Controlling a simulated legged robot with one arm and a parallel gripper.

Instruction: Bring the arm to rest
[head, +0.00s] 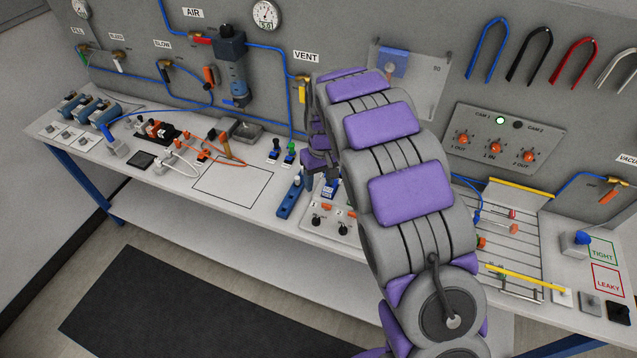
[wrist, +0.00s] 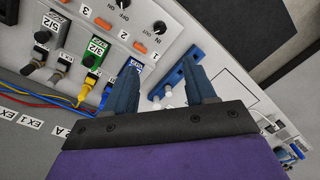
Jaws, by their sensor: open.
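My arm (head: 400,170) rises from the bottom right in the head view and reaches toward the bench, its purple-padded links hiding part of it. My gripper (wrist: 163,62) shows in the wrist view with its two dark blue fingers apart and nothing held between them. It hangs over the bench near a blue bar (wrist: 181,75) with white pegs. That blue bar also shows in the head view (head: 290,198), just left of the gripper end. Whether the fingers touch anything below cannot be told.
The bench (head: 150,195) runs along a grey wall panel with gauges, blue hoses and valves. Green and blue valve blocks (wrist: 95,52) and a switch panel (wrist: 150,25) lie close to the gripper. A bare outlined rectangle (head: 232,185) is to the left. A dark mat (head: 170,310) covers the floor.

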